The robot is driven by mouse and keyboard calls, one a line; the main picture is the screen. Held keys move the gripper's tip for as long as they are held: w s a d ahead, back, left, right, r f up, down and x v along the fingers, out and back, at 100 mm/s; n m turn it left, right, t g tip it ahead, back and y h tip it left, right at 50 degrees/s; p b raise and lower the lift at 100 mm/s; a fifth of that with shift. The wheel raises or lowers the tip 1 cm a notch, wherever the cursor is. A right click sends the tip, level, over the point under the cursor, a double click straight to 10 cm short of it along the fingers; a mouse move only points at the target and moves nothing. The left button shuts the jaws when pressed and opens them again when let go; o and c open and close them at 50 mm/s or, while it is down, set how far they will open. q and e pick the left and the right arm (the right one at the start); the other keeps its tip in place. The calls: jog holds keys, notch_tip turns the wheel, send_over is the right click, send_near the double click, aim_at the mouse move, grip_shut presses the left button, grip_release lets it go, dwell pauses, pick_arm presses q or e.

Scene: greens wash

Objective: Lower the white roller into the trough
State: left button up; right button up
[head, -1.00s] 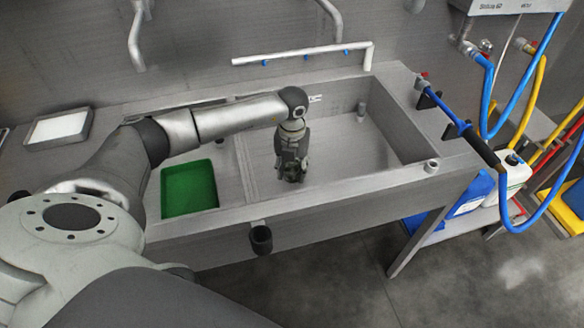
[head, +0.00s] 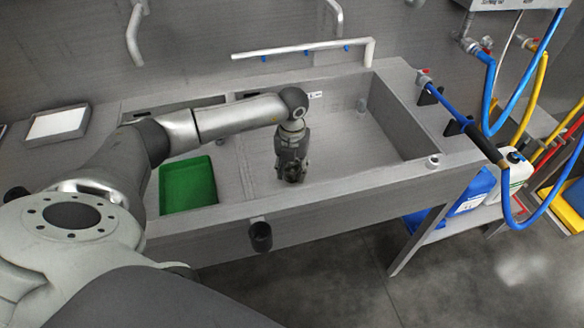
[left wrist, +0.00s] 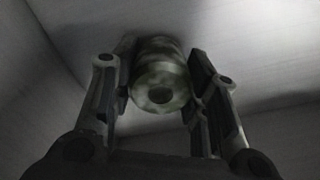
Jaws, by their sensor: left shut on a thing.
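The trough (head: 340,160) is a grey metal basin set in the counter, with a divider on its left. My left gripper (head: 291,178) points down inside its outline, towards its left front part. In the left wrist view the left gripper (left wrist: 160,92) is shut on a short, round thing, apparently the white roller (left wrist: 160,76). It looks pale, with mottled grey-green shading and a dark hole in its end. The fingers flank it on both sides. The head view hides the roller behind the gripper. I cannot tell if it touches the floor. My right gripper is not in view.
A green tray (head: 187,186) lies in the left part of the sink. A dark cup-like holder (head: 260,236) hangs on the front wall. A blue hose with a spray handle (head: 487,150) stands at the right. The trough's right side is clear.

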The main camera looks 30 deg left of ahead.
pick_arm(q)
jog(key=shift+f+b, duration=0.35)
jog(key=shift+f, duration=0.15)
jog(key=o, duration=1.1)
jog(key=shift+r, duration=0.1)
